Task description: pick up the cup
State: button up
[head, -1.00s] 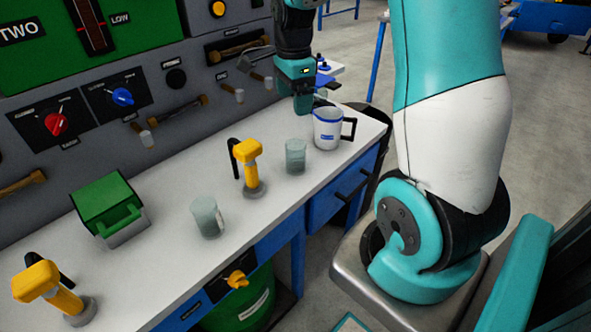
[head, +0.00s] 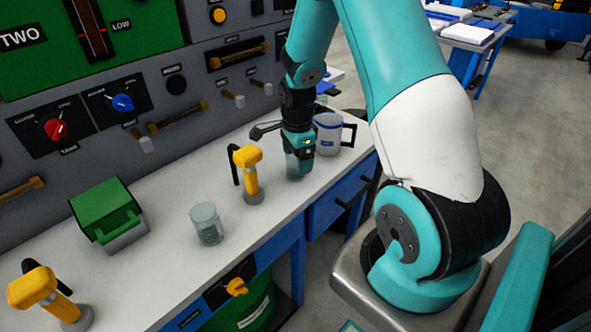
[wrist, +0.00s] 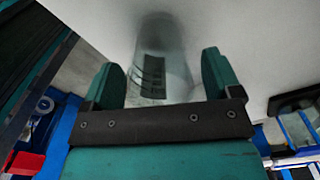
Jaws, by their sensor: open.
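A clear greyish glass cup (head: 297,167) stands on the white bench top, partly hidden behind my gripper (head: 299,152). In the wrist view the cup (wrist: 160,40) shows between the two teal fingers of my gripper (wrist: 162,72), with a dark patch on its side. The fingers are apart, one on either side of it, and I cannot tell whether they touch it. A second clear cup (head: 207,224) stands farther left on the bench. A white and blue mug (head: 328,134) with a dark handle stands just right of my gripper.
A yellow-topped fitting (head: 248,160) stands close left of my gripper, and another (head: 42,288) at the lower left. A green box (head: 106,210) sits near the control panel (head: 90,130) behind the bench. The bench's front edge is near the cups.

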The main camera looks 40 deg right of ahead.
jog(key=shift+f, duration=0.95)
jog(key=shift+c, duration=0.5)
jog(key=c, duration=0.9)
